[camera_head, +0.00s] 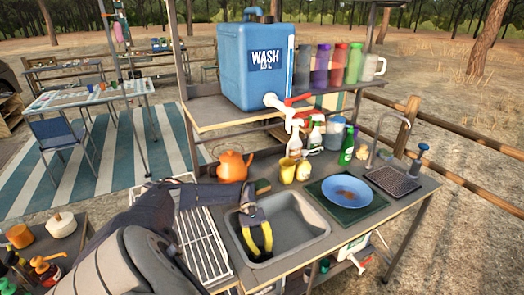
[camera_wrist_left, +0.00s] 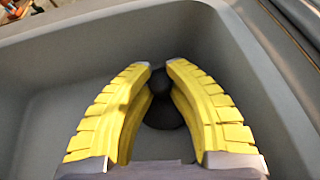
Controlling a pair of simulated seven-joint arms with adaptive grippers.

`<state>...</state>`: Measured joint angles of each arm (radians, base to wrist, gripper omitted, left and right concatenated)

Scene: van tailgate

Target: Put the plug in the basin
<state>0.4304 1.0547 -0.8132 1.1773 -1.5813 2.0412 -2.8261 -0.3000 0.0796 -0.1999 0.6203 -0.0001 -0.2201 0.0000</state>
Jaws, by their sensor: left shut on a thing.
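The grey basin (camera_head: 298,222) is sunk in the worktop in the head view. Its walls and floor fill the left wrist view (camera_wrist_left: 48,112). My left gripper (camera_head: 256,255) reaches down into the basin at its left side, its yellow fingers pointing down. In the left wrist view the fingers (camera_wrist_left: 158,68) close around a small dark plug (camera_wrist_left: 165,114), which shows as a black round shape with a knob between them. Whether the plug touches the basin floor is hard to tell, and the drain cannot be made out. My right gripper is not in view.
A white drying rack (camera_head: 203,243) lies left of the basin. A blue plate (camera_head: 347,191) on a green mat lies to the right, near a tap (camera_head: 373,150). An orange kettle (camera_head: 232,166), yellow cup (camera_head: 287,170) and bottles stand behind; a blue water tank (camera_head: 255,65) sits above.

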